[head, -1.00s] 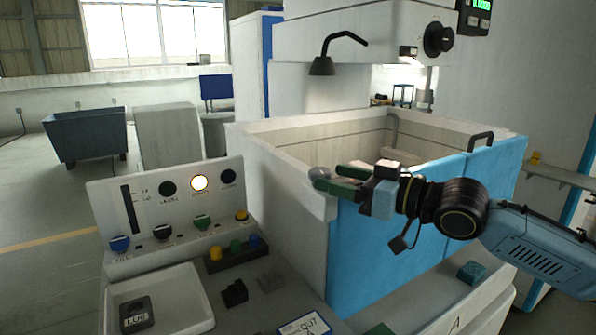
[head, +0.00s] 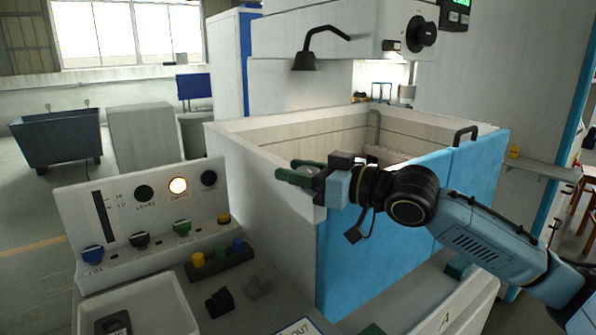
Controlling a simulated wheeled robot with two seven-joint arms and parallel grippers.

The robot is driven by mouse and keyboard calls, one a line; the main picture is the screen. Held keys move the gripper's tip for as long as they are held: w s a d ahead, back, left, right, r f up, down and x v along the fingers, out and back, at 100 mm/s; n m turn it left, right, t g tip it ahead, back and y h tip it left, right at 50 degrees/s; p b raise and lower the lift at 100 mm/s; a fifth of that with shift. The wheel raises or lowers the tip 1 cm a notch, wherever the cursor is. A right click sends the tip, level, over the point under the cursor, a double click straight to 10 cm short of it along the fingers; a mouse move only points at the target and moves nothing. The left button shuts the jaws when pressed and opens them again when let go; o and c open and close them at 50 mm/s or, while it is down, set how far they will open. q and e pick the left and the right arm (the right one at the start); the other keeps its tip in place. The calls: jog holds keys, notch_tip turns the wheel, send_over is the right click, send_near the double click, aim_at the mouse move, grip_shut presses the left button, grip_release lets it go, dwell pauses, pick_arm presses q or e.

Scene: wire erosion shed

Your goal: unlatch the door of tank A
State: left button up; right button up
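Tank A is the large white-walled tank (head: 262,190) with a blue front door (head: 375,240). A letter A is marked on the white ledge below it. A grey rounded knob-like part, probably the latch, is at the door's left top corner, mostly hidden by my gripper. My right gripper (head: 291,170) is at this corner, its two dark green fingers apart on either side of the grey part. Whether they touch it is hard to tell. The door looks closed against the tank's corner. My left gripper is out of view.
A control panel (head: 150,215) with knobs and a lit lamp stands left of the tank. In front lie a white tray (head: 140,308), a button box (head: 220,262) and small dark blocks (head: 219,302). A lamp (head: 304,62) hangs above the tank. A dark handle (head: 465,133) rises from the right.

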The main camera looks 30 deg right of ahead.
jog(key=shift+c, duration=0.9)
